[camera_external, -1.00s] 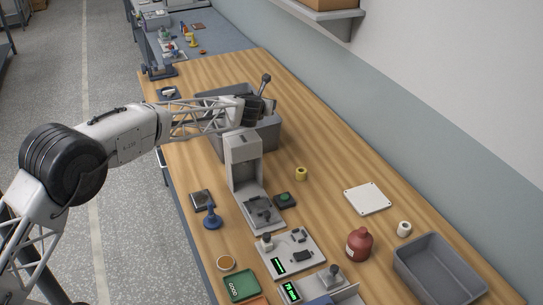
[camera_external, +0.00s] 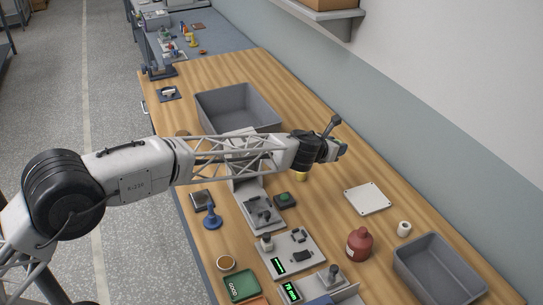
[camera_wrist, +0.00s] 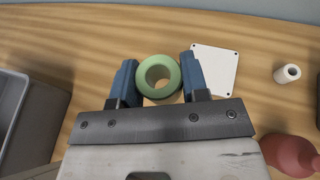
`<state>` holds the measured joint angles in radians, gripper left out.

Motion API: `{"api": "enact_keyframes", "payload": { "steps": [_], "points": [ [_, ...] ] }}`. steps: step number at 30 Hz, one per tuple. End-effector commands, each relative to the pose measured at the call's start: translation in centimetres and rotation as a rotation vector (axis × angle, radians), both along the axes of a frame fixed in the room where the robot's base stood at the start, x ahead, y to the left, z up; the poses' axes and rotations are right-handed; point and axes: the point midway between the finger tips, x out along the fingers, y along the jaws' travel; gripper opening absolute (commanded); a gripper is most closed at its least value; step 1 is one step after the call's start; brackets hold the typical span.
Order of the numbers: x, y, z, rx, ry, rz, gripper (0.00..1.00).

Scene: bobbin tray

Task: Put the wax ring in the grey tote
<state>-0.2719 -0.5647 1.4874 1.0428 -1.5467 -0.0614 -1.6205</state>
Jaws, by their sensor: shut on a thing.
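My gripper (camera_external: 338,150) hangs over the middle of the table, with its blue fingers pointing to the right. In the wrist view my gripper (camera_wrist: 159,75) is shut on a pale green ring (camera_wrist: 159,93), which I take for the wax ring. The fingers touch it on both sides, and wood shows through its hole. I cannot make out the ring in the external view. A large grey tote (camera_external: 210,118) stands at the back of the table, partly behind my arm; its wall shows at the left of the wrist view (camera_wrist: 12,105). A smaller grey bin (camera_external: 428,279) stands at the front right.
A white plate (camera_external: 368,197), a white roll (camera_external: 404,228) and a red bottle (camera_external: 359,244) stand right of my gripper. A yellow roll (camera_external: 302,176) is partly hidden below it. Devices and a blue stand (camera_external: 212,217) crowd the near side. Bare wood lies along the wall.

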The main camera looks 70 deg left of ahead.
Motion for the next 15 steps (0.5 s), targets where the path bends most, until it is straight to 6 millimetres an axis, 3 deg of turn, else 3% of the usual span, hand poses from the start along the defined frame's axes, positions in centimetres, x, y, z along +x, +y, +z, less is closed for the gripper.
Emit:
{"api": "enact_keyframes", "payload": {
  "steps": [3,15],
  "points": [
    [0.6,-3.9,-0.3,0.0,0.0,-0.053,0.19],
    [1.6,-15.9,-1.6,-0.001,0.001,-0.218,0.19]
  ]
}}
